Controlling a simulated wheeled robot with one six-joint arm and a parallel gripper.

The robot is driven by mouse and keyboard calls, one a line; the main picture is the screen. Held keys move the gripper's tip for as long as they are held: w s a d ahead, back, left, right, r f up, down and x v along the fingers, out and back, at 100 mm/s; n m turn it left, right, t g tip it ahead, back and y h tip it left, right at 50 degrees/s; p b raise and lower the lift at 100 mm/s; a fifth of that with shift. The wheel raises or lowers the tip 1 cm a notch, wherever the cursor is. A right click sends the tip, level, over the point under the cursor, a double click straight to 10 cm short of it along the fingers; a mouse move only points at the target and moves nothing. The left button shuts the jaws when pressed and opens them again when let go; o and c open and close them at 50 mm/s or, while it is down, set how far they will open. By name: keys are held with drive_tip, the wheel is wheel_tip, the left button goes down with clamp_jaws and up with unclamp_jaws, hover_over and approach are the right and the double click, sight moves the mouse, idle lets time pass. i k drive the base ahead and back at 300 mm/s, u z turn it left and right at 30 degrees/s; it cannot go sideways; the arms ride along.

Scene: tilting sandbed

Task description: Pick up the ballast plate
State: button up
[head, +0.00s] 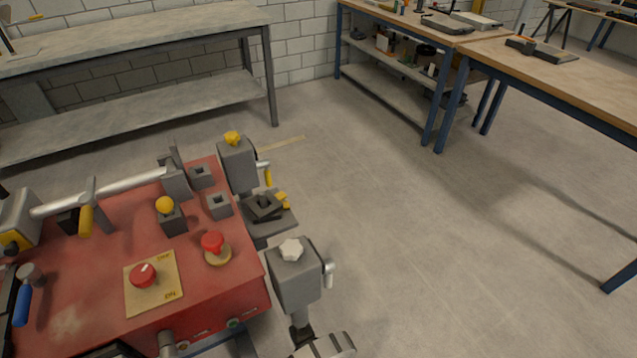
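A dark slotted block (265,207), which looks like the ballast plate, lies on a small grey ledge (282,223) at the right side of the red machine (95,235). A square opening shows in its top. A small yellow piece (282,200) is right beside it; I cannot tell whether they are joined. The dark block sits between two grey upright housings, one behind (238,165) and one in front (294,275). My gripper is not recognisable in the head view.
The red machine top carries a red knob (143,275), a red mushroom button (212,242), a yellow-topped post (172,218) and two grey square sockets. A grey bench (130,40) stands behind; wooden workbenches (560,70) stand at the right. The floor right of the machine is clear.

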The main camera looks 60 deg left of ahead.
sight(275, 206)
drive_tip(key=i, duration=0.45)
drive_tip(key=u, duration=2.95)
drive_tip(key=i, duration=0.5)
drive_tip(key=z, duration=0.05)
